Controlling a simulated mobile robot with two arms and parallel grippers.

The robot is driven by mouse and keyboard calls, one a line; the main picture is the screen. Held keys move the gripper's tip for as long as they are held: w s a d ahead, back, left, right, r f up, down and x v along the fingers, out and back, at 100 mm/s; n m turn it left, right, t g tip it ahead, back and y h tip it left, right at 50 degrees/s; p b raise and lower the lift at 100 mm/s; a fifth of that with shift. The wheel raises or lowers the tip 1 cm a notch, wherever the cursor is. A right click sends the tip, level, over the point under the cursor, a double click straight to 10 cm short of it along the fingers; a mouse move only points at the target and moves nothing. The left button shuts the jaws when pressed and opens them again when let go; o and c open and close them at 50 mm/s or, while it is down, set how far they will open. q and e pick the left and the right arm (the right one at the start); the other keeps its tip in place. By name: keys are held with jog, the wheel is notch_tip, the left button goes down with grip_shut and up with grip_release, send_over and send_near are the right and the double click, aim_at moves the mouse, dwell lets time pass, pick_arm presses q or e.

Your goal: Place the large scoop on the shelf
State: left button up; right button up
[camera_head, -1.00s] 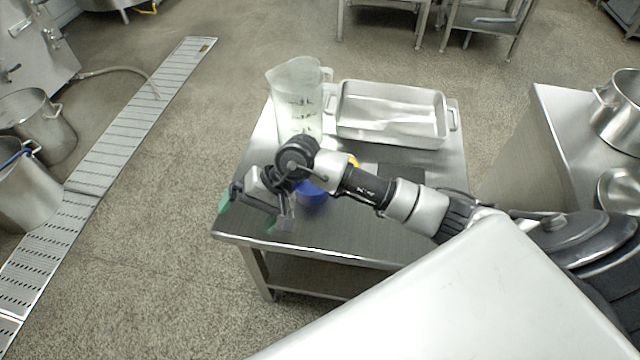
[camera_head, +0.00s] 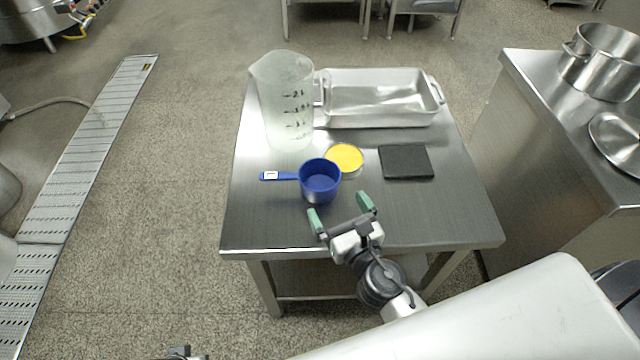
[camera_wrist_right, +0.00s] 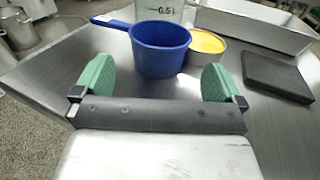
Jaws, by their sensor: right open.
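The large scoop (camera_head: 319,182) is a blue cup with a flat handle pointing left. It stands upright on the steel table (camera_head: 270,225). My right gripper (camera_head: 341,208) is open and empty just in front of the scoop, its green fingertips towards the cup. In the right wrist view the scoop (camera_wrist_right: 160,50) lies ahead, between and beyond the two fingers (camera_wrist_right: 160,82), and does not touch them. Part of my left arm may show at the bottom edge of the head view, but its fingers cannot be made out. I cannot make out the shelf as a separate thing on the table.
A yellow-topped tin (camera_head: 345,158) stands right behind the scoop. A clear measuring jug (camera_head: 287,105), a steel pan (camera_head: 378,122) and a black slab (camera_head: 406,161) are on the same table. A counter with a pot (camera_head: 603,62) stands at the right. The table's front left is clear.

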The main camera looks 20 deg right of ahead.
aim_at(328, 188)
jog(key=w, duration=0.3)
jog(key=shift+w+a, duration=0.2)
jog(key=shift+w, duration=0.15)
jog(key=w+p, duration=0.1)
jog(key=w, duration=0.3)
jog(key=shift+w+a, duration=0.15)
jog(key=shift+w, duration=0.2)
jog(key=c, duration=0.8)
pick_arm(q)
jog(key=f, duration=0.4)
jog(key=shift+s, duration=0.35)
pick_arm(e)
jog(key=shift+r, duration=0.2)
